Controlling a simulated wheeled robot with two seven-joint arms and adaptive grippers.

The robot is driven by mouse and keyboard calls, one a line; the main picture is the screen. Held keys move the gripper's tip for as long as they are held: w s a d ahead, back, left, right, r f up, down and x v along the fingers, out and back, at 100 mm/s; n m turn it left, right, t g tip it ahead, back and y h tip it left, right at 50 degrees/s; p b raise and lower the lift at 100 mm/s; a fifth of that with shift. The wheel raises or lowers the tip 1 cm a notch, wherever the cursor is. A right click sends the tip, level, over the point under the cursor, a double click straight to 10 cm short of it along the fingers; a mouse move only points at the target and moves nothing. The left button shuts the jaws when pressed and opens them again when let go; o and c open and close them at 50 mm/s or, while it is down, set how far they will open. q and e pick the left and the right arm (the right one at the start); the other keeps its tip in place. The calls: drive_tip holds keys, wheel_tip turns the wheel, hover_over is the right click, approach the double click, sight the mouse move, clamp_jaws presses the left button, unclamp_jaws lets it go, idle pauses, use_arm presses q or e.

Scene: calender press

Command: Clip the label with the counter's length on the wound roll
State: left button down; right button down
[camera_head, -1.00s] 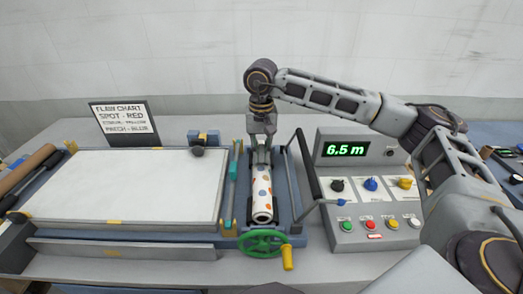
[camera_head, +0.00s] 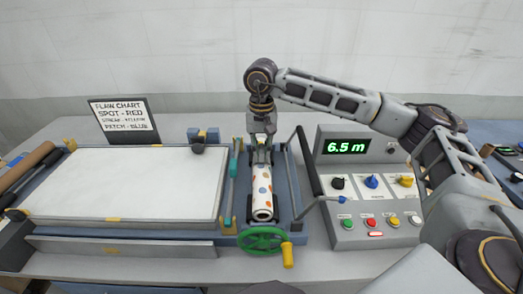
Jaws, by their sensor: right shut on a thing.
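The wound roll (camera_head: 262,192) is white with orange and grey-blue spots. It lies lengthwise in the blue trough of the press, its open near end facing me. My right gripper (camera_head: 262,157) points down at the roll's far end. Its fingers are shut, apparently about the roll; they hide that end, and a small label between them cannot be made out. The counter (camera_head: 346,147) on the console reads 6.5 m in green. No label is clearly visible. My left gripper is not in view.
A green handwheel (camera_head: 263,239) with a yellow handle stands before the roll. A grey lever bar rises right of the trough. The console (camera_head: 370,215) carries knobs and buttons. A white flat bed (camera_head: 125,185) and the flaw chart (camera_head: 122,115) lie left.

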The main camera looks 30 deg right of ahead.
drive_tip(key=shift+f+b, duration=0.3)
drive_tip(key=shift+f, duration=0.1)
drive_tip(key=c, duration=1.3)
unclamp_jaws()
drive_tip(key=shift+r, duration=6)
